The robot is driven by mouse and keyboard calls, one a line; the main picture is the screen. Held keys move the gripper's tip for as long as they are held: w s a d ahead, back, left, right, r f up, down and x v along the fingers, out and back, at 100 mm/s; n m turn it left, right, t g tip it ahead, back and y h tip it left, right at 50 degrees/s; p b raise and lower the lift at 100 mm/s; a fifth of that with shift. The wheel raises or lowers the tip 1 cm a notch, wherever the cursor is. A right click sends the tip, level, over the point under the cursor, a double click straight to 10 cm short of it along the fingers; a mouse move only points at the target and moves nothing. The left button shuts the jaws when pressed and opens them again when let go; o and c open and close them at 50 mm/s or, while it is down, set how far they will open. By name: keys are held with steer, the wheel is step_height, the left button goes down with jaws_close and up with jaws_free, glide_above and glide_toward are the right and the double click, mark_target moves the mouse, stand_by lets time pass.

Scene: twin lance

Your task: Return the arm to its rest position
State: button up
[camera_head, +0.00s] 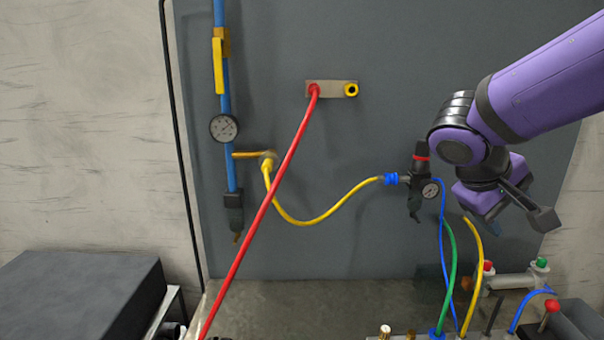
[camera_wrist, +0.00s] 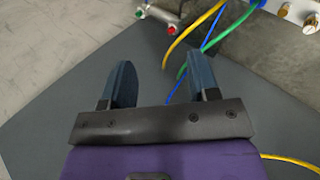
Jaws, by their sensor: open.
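My purple arm (camera_head: 545,85) reaches in from the upper right of the head view, in front of the grey panel. My gripper (camera_wrist: 161,72) shows at its end in the wrist view, with two blue fingers spread apart and nothing between them. In the head view the gripper end is to the right of the black regulator with its small gauge (camera_head: 430,189). The fingers are only partly visible there. A yellow hose (camera_head: 477,270) has its upper end hidden or ending near the gripper; I cannot tell which.
A red hose (camera_head: 262,207) slants across the panel (camera_head: 390,35) from a socket plate (camera_head: 331,89). A blue pipe (camera_head: 228,165) with a gauge (camera_head: 224,128) stands left. Green and blue hoses and a red-and-green-capped fitting (camera_head: 514,280) lie below the gripper. A dark box (camera_head: 80,295) is lower left.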

steer(key=s+a+r+m+t+y, duration=0.1)
steer(key=s+r+m+t+y, duration=0.1)
steer(key=s+y, duration=0.6)
steer(key=s+t, duration=0.1)
steer(key=s, duration=0.3)
steer(key=shift+s+a+r+m, duration=0.2)
steer(key=shift+s+r+m, duration=0.05)
steer(key=shift+m, duration=0.05)
